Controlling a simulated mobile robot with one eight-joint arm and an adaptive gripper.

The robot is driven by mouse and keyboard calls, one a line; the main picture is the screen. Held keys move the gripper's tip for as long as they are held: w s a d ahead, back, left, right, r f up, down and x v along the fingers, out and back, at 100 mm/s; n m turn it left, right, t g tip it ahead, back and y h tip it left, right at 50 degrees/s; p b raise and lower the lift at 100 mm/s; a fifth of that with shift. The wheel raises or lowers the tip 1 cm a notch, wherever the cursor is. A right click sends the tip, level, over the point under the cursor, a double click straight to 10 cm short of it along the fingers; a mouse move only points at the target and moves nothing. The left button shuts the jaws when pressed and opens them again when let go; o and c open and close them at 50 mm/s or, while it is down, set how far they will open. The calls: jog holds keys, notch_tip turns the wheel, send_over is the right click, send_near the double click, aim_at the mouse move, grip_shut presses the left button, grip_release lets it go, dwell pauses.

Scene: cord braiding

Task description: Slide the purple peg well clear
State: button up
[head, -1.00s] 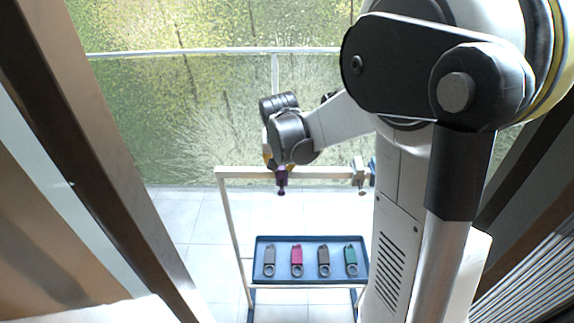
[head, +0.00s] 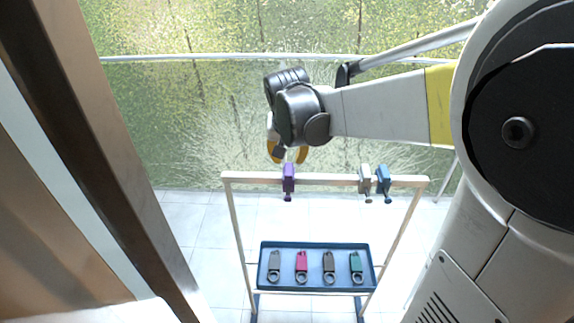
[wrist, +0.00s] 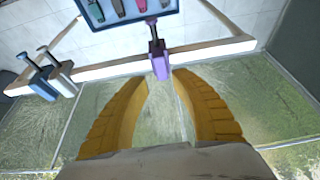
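The purple peg (head: 288,178) is clipped on the top rail of a pale frame (head: 325,179), left of its middle. It hangs upright with its lower end below the rail. My gripper (head: 288,156) is just above and behind the peg. In the wrist view, the yellow fingers of my gripper (wrist: 161,76) are spread apart with nothing between them. The purple peg (wrist: 160,66) sits just beyond the gap between the fingertips, apart from both.
A white peg (head: 365,180) and a blue peg (head: 383,179) sit close together near the rail's right end. The rail between them and the purple peg is bare. A blue tray (head: 314,247) below holds several coloured tagged pieces. A glass panel stands behind.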

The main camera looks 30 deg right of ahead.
jog(key=shift+v, duration=1.85)
jog(key=shift+f, duration=0.1)
jog(key=s+a+f+n+t+y+b, duration=0.1)
jog(key=s+a+f+n+b, duration=0.2)
jog(key=s+a+f+b, duration=0.2)
jog(key=s+a+f+n+t+y+b, duration=0.1)
jog(key=s+a+f+n+t+b, duration=0.1)
jog(key=s+a+f+b, duration=0.4)
jog(key=s+a+f+n, duration=0.1)
jog(key=s, duration=0.4)
jog(key=shift+f, duration=0.4)
